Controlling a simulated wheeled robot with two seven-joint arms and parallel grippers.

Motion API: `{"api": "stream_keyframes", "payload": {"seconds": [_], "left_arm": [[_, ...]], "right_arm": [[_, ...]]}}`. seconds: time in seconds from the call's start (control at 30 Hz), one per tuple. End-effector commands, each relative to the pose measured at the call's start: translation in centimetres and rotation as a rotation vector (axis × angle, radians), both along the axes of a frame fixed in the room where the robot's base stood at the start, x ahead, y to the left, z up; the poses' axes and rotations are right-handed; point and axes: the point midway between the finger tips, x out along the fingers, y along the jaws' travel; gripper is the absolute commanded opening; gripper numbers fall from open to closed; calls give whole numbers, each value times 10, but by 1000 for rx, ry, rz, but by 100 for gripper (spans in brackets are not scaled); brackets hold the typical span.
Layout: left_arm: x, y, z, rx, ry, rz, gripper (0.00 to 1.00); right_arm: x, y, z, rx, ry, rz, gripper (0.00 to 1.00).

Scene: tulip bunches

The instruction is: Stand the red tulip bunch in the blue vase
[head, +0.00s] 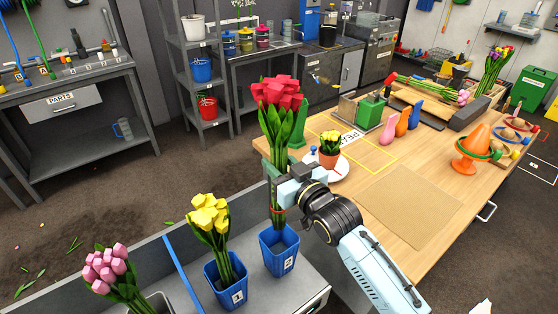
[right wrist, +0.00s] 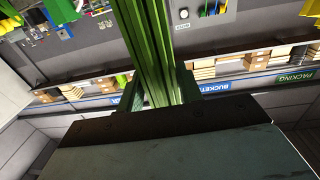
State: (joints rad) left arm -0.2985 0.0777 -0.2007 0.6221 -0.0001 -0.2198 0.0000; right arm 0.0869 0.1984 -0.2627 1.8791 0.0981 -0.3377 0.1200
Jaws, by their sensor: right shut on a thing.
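The red tulip bunch (head: 278,100) is upright, red heads at the top, with a red band low on its stems. My right gripper (head: 288,190) is shut on its stems; the green stems (right wrist: 160,50) also run between the fingers in the right wrist view. The blue vase marked 2 (head: 280,252) stands directly below. The bunch's lower stems reach down to its opening; I cannot tell how deep they sit. Another blue vase, marked 1 (head: 226,287), holds yellow tulips (head: 210,217). My left gripper is not in view.
Pink tulips (head: 106,265) stand in a container at the lower left. A blue divider (head: 183,272) runs beside the vases. A brown mat (head: 408,205) lies bare.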

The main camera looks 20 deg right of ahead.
Motion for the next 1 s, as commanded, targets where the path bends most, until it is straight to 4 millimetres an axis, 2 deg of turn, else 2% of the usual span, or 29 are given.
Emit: {"api": "stream_keyframes", "payload": {"seconds": [0.2, 0.37, 1.0], "left_arm": [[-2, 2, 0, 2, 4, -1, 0], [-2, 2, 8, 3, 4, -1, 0], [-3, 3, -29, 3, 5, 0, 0]], "right_arm": [[-1, 0, 1, 1, -3, -1, 4], [-2, -1, 3, 0, -1, -2, 4], [-2, 0, -64, 0, -1, -2, 4]]}}
